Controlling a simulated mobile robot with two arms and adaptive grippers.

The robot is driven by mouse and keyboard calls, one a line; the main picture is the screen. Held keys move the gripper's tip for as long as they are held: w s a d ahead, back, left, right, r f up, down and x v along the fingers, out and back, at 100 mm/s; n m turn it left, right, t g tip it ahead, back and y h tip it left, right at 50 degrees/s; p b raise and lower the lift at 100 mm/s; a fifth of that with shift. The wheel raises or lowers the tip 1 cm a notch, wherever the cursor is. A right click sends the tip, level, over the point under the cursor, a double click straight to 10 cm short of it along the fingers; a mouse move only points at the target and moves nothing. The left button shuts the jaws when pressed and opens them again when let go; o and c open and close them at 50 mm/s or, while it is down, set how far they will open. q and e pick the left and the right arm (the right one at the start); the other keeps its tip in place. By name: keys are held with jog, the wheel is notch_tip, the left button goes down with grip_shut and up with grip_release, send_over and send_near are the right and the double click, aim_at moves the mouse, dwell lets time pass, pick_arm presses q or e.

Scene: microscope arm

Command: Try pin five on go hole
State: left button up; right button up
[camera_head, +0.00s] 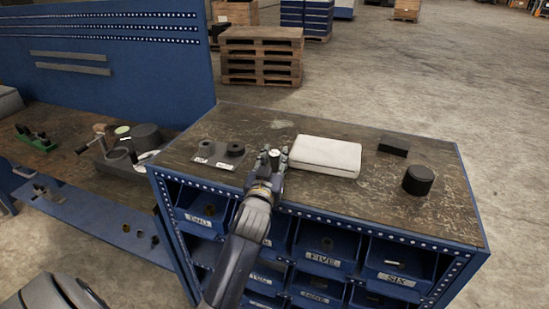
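My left gripper (273,154) is over the bench top, between a grey gauge plate and a white case. A small pale round spot shows between its fingers; I cannot tell whether this is a pin or part of the gripper. The gauge plate (218,155) lies to its left and bears two dark round pieces, a left ring (205,146) and a right ring (236,150). Small white labels lie in front of them, too small to read surely, so I cannot tell the go hole. The bin labelled FIVE (322,259) is below the bench top. My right gripper is not in view.
The white case (326,155) lies just right of the gripper. A black block (393,146) and black cylinder (418,180) stand farther right. Bin SIX (397,279) is at the lower right. A crank device (125,150) stands on the left bench.

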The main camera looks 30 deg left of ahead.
pick_arm(q)
grip_shut()
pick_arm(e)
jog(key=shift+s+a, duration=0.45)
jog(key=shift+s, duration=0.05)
pick_arm(q)
jog(key=shift+r, duration=0.1)
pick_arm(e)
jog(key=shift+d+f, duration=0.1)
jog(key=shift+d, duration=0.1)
